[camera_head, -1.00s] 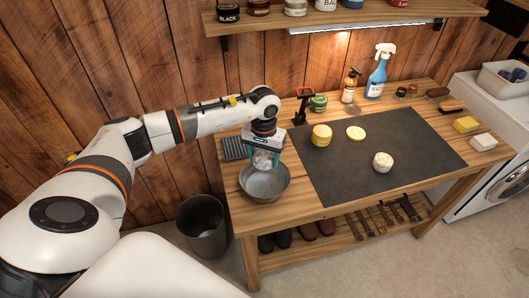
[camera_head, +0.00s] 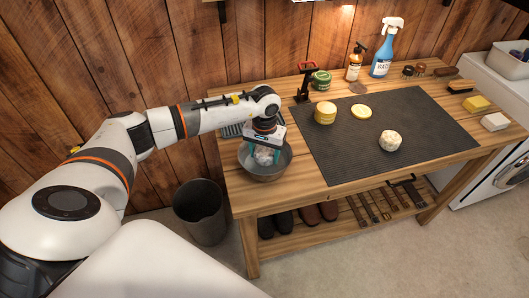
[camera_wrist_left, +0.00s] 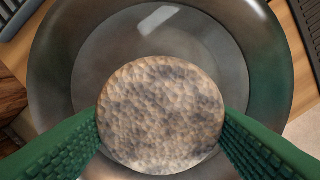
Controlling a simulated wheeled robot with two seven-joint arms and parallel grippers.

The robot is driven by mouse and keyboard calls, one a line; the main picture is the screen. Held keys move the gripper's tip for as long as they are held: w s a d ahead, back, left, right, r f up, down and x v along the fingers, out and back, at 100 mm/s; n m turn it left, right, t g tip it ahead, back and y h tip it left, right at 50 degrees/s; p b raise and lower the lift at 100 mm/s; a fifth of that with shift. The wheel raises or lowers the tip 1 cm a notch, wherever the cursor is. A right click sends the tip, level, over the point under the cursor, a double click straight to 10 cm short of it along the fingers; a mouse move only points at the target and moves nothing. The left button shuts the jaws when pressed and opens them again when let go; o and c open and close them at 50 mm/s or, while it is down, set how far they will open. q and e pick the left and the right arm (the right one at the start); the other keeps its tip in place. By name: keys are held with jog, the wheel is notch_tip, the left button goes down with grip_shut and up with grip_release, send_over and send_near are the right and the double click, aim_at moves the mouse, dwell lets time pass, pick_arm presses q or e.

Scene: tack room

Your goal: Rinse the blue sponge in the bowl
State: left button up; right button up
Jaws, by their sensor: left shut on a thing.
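My left gripper (camera_head: 264,156) is shut on a round sponge (camera_wrist_left: 160,115). The sponge is mottled tan and grey with a porous face; it does not look blue. In the left wrist view the green fingers press its two sides. The metal bowl (camera_head: 283,169) stands at the left front of the wooden bench, and the sponge is held within its rim. The bowl also surrounds the sponge in the left wrist view (camera_wrist_left: 60,60). Whether the sponge touches the bottom or any water, I cannot tell. My right gripper is not in view.
A dark mat (camera_head: 420,130) carries a yellow round stack (camera_head: 325,113), a flat yellow disc (camera_head: 361,111) and a mottled cream round (camera_head: 390,140). A green tin (camera_head: 321,79) and bottles (camera_head: 383,52) stand behind. A dark bin (camera_head: 202,213) is on the floor.

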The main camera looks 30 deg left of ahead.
pick_arm(q)
jog(key=shift+f+b, duration=0.3)
jog(key=shift+f, duration=0.25)
jog(key=shift+s+a, duration=0.2)
jog(key=shift+s, duration=0.05)
jog(key=shift+s+a, duration=0.2)
jog(key=shift+w+d, duration=0.15)
jog(key=shift+w+d+b, duration=0.55)
jog(key=shift+w+b, duration=0.1)
jog(key=shift+b, duration=0.1)
jog(key=shift+w+d, duration=0.1)
jog(key=shift+s+a, duration=0.75)
jog(key=shift+s, duration=0.1)
